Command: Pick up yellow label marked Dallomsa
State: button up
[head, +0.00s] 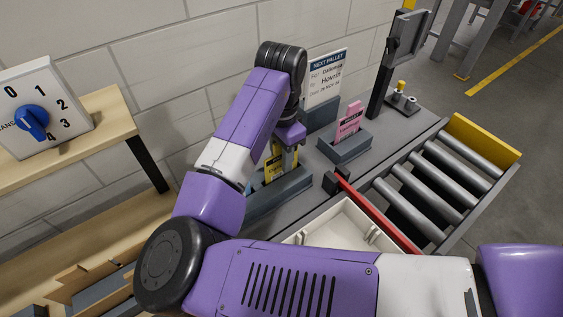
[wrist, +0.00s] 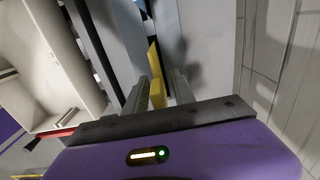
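The yellow label (head: 270,168) stands upright in a grey holder (head: 285,190) on the grey bench; its print is too small to read. My gripper (head: 284,155) points down over it and partly hides it in the head view. In the wrist view, the yellow label (wrist: 156,75) shows nearly edge-on between the two fingers of my gripper (wrist: 158,92). The fingers stand apart, with a gap visible on each side of the label. I cannot tell whether either finger touches it.
A pink label (head: 349,120) stands in another grey holder (head: 345,147) to the right. A "Next pallet" sign (head: 325,78) stands behind. A cream tray (head: 345,222), a red bar (head: 380,215) and a roller conveyor (head: 440,185) lie right. A wall is close behind.

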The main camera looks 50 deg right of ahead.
grip_shut()
jog(key=shift+r, duration=0.1)
